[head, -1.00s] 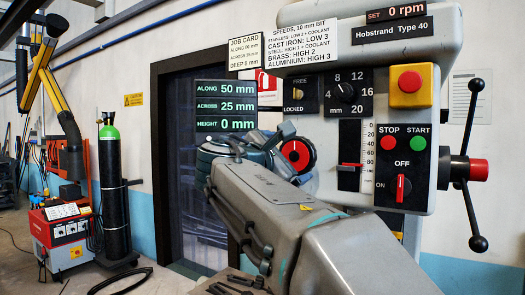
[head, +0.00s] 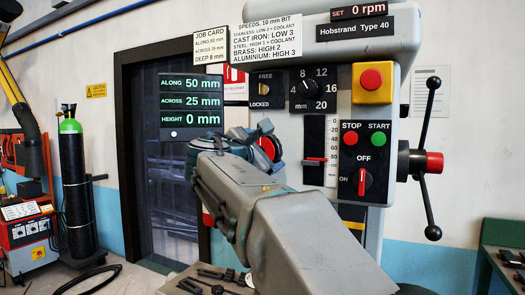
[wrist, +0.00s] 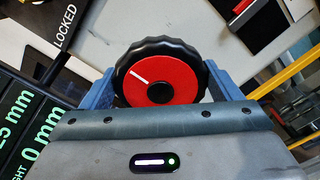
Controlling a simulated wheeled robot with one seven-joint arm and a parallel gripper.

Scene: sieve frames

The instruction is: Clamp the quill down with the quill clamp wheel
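The quill clamp wheel is a red disc with a black scalloped rim and a white mark. It shows in the wrist view (wrist: 160,75), mark pointing up-left, and partly behind my gripper in the head view (head: 268,146). My gripper (wrist: 161,84) has its blue fingers open, one on each side of the wheel, close to the rim. I cannot tell whether they touch it. The wheel's lower edge is hidden by my gripper's body. The FREE/LOCKED panel (head: 266,90) is above the wheel; its label also shows in the wrist view (wrist: 63,27).
The drill head carries a selector knob (head: 307,90), a yellow emergency stop box (head: 372,83), and a STOP/START panel (head: 363,160) right of the wheel. A readout (head: 191,107) stands close on the left. The spoked feed handle (head: 429,163) is clear at right.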

